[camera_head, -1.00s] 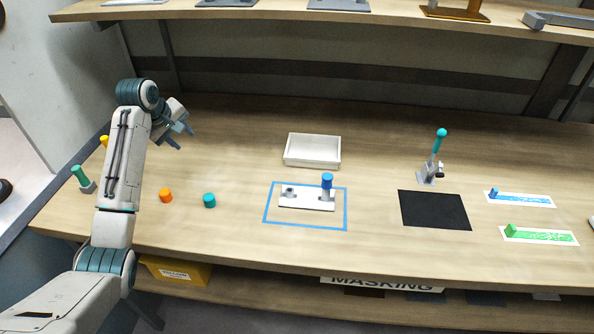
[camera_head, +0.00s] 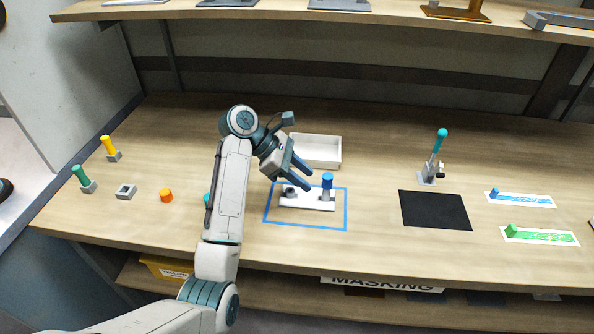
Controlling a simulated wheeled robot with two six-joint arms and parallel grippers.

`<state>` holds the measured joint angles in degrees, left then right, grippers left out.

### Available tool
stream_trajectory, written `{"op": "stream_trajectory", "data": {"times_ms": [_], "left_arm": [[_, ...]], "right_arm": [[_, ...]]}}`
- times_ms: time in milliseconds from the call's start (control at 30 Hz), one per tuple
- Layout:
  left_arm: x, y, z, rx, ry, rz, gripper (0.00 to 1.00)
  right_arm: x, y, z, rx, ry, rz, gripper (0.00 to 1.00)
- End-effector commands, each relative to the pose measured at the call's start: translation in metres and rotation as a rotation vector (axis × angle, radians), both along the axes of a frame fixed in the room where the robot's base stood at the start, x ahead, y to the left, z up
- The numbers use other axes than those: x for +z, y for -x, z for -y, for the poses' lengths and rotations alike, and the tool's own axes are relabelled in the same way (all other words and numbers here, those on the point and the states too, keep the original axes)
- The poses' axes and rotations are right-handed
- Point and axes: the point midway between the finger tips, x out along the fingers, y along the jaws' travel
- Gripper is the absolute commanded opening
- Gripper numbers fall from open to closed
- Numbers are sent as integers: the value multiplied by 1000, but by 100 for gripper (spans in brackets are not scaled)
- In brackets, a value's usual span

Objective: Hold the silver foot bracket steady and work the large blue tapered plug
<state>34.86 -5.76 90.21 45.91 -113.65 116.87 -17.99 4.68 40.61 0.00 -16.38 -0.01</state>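The silver foot bracket (camera_head: 307,204) is a pale flat plate with two raised sockets, lying inside a blue square outline on the bench. The large blue tapered plug (camera_head: 327,181) stands upright at the bracket's right socket. The left socket (camera_head: 289,192) looks empty, with a dark top. My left gripper (camera_head: 306,180) is just above and behind the left part of the bracket, left of the plug. Its two blue fingers look apart with nothing between them. I cannot tell whether they touch the bracket. My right gripper is not in view.
A white tray (camera_head: 326,152) stands behind the bracket. Orange (camera_head: 166,195) and teal (camera_head: 207,197) caps lie left, the teal one partly behind my arm. Green (camera_head: 80,174) and yellow (camera_head: 107,145) plugs stand farther left. A black mat (camera_head: 434,210) and teal-handled clamp (camera_head: 437,158) are right.

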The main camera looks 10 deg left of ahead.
Motion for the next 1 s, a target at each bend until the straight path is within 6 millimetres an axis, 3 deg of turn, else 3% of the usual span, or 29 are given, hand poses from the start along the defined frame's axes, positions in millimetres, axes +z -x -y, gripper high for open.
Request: {"op": "stream_trajectory", "data": {"times_ms": [333,633,767,900,1000], "left_arm": [[-33,0,34,-1,1,0,37],[-46,0,47,-1,-1,2,37],[-45,0,46,0,-2,3,14],[-45,0,46,0,-1,3,16],[-45,0,46,0,-2,3,0]], "right_arm": [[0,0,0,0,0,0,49],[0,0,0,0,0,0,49],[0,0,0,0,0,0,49],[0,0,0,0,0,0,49],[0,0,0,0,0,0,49]]}}
